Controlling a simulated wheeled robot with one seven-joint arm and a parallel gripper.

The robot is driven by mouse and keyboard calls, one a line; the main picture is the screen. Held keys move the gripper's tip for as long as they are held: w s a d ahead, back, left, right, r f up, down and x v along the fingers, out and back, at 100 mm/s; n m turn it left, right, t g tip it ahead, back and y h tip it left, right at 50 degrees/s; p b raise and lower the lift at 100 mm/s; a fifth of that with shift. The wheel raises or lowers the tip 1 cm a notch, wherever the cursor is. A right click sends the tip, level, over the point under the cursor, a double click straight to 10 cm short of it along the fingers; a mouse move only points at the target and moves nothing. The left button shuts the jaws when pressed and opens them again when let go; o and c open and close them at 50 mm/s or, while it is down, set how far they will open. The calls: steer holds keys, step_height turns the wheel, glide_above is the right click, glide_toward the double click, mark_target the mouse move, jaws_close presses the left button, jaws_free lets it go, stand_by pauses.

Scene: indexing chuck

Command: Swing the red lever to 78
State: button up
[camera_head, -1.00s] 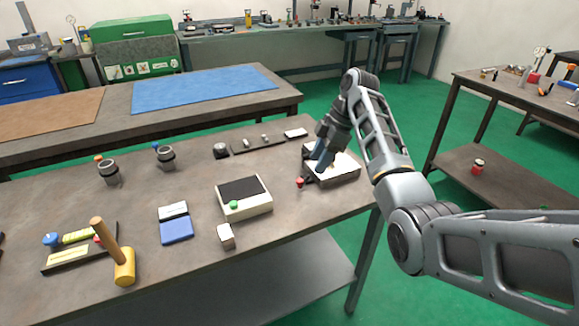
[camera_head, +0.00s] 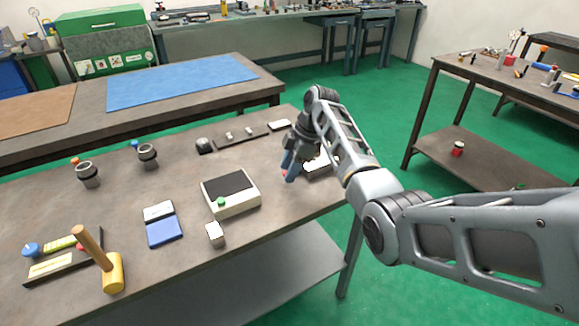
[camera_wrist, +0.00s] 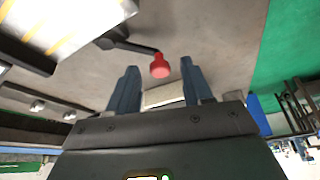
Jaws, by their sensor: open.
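The red lever's knob (camera_wrist: 160,67) shows in the wrist view at the end of a dark arm (camera_wrist: 128,45), which runs left to a dark hub beside a white plate with scale marks (camera_wrist: 70,22). In the head view the red knob (camera_head: 284,174) is a small spot partly hidden by my gripper (camera_head: 290,168). The white-topped device (camera_head: 318,163) is mostly hidden behind my wrist. My gripper (camera_wrist: 160,85) is open, with the knob between or just beyond its blue fingertips. I cannot tell whether they touch it. The scale's numbers are not readable.
A box with a green button (camera_head: 232,195) stands left of my gripper. A strip with small parts (camera_head: 240,136) lies behind.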

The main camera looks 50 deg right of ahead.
jaws_close()
stand_by(0.4)
